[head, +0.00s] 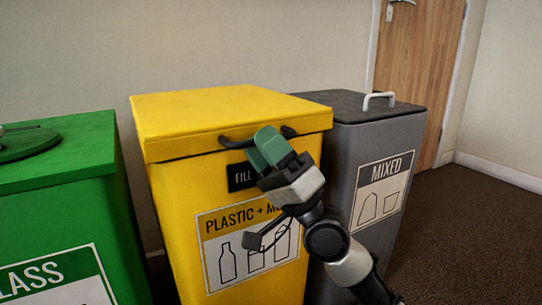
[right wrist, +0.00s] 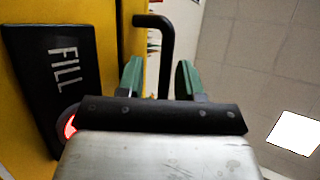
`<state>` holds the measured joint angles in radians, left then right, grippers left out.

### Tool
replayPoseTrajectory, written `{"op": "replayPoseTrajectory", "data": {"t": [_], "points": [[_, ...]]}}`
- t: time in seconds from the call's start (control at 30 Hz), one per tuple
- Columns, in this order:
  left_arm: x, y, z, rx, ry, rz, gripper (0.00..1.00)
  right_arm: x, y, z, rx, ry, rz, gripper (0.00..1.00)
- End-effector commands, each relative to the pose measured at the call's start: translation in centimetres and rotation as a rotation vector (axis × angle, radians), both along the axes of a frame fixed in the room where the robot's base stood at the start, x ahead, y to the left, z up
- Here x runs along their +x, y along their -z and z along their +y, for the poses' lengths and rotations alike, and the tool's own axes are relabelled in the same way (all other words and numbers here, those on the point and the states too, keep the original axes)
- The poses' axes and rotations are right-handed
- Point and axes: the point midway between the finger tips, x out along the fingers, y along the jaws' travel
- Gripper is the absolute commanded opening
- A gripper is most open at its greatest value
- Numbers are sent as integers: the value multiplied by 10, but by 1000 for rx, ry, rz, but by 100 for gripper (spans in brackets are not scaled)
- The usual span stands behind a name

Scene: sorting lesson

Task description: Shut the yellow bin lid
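The yellow bin (head: 170,205) stands in the middle of the head view. Its yellow lid (head: 215,108) lies flat across the top, with only a thin dark seam below its front edge. A black handle (head: 232,143) sits on the lid's front. My right gripper (head: 268,146) is in front of the handle and hides its middle. In the right wrist view, the green fingertips (right wrist: 158,78) are apart, with the black handle (right wrist: 168,45) showing between and beyond them. I cannot tell whether they touch it. My left gripper is not in view.
A green glass bin (head: 60,165) stands close on the left. A grey mixed bin (head: 385,145) with a pale lid handle (head: 379,97) stands close on the right. Brown carpet (head: 470,240) is clear at the far right, before a wooden door (head: 420,65).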

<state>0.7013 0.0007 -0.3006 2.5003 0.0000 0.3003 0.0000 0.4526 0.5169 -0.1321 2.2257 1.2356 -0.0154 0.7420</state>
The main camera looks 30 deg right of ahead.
Motion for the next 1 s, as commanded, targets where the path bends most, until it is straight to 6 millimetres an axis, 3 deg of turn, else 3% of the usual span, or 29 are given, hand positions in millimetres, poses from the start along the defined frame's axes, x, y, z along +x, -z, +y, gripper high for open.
{"op": "replayPoseTrajectory", "data": {"t": [0.53,1.0], "points": [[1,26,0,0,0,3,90,-42,68,-33,-9,-1,7,36],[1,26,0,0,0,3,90,-55,83,-43,-3,-1,1,36]]}}
